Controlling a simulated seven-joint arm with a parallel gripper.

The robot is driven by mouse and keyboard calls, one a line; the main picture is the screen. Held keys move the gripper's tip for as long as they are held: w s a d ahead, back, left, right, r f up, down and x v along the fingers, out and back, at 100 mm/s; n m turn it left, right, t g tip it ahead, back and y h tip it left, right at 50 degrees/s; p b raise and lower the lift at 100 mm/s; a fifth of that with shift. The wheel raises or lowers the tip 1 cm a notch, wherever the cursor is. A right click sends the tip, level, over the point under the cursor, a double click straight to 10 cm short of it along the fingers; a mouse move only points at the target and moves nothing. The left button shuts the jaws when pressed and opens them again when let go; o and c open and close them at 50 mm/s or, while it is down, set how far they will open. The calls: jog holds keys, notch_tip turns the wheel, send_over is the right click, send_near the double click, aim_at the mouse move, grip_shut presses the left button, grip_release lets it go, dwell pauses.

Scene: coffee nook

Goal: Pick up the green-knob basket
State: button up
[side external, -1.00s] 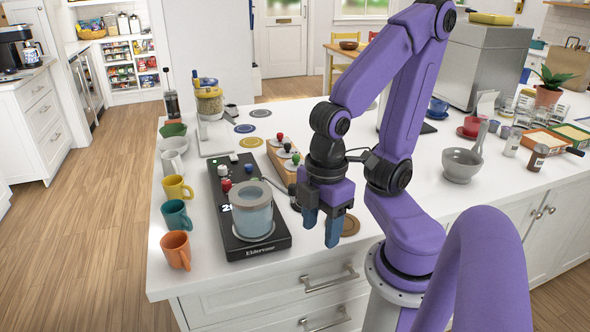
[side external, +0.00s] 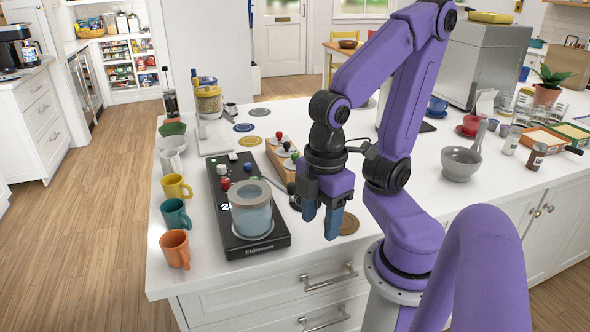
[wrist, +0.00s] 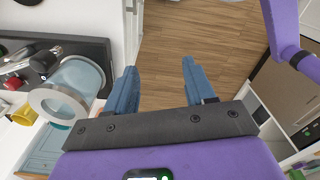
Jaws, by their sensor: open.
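A green knob (side external: 294,157) stands at the near end of the wooden stand (side external: 278,160), beside other dark pieces with knobs, one of them red (side external: 279,134). Any basket beneath the green knob is too small and partly hidden to make out. My gripper (side external: 321,216) is open and empty, pointing down, nearer the counter's front edge than the stand and to its right. In the wrist view, only wooden floor shows between the open fingers (wrist: 160,82). I cannot make out the green knob in that view.
A black scale (side external: 247,240) bears a glass jar (side external: 251,212), left of my gripper; the jar also shows in the wrist view (wrist: 82,76). Several mugs line the left counter edge, including an orange one (side external: 175,248). A brown disc (side external: 348,224) lies behind the fingers.

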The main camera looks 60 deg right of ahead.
jog(key=w+m+t, duration=0.1)
jog(key=w+m, duration=0.1)
jog(key=w, duration=0.3)
jog(key=w+r+m+t, duration=0.1)
jog(key=w+m, duration=0.1)
jog(key=w, duration=0.4)
jog(key=w+r+m+t, duration=0.1)
jog(key=w, duration=0.5)
jog(key=shift+w+a+m+t, duration=0.2)
jog(key=shift+m+t, duration=0.1)
jog(key=shift+m, duration=0.1)
jog(key=w+d+m+t+h, duration=0.3)
jog(key=w+d+m+t, duration=0.35)
jog(key=w+d, duration=0.65)
jog(key=s+d+r+m+h, duration=0.1)
jog(key=s+d+m+h, duration=0.6)
jog(key=s+d, duration=0.8)
jog(key=m+y, duration=0.1)
send_near(296, 155)
jog(key=shift+x, duration=4.4)
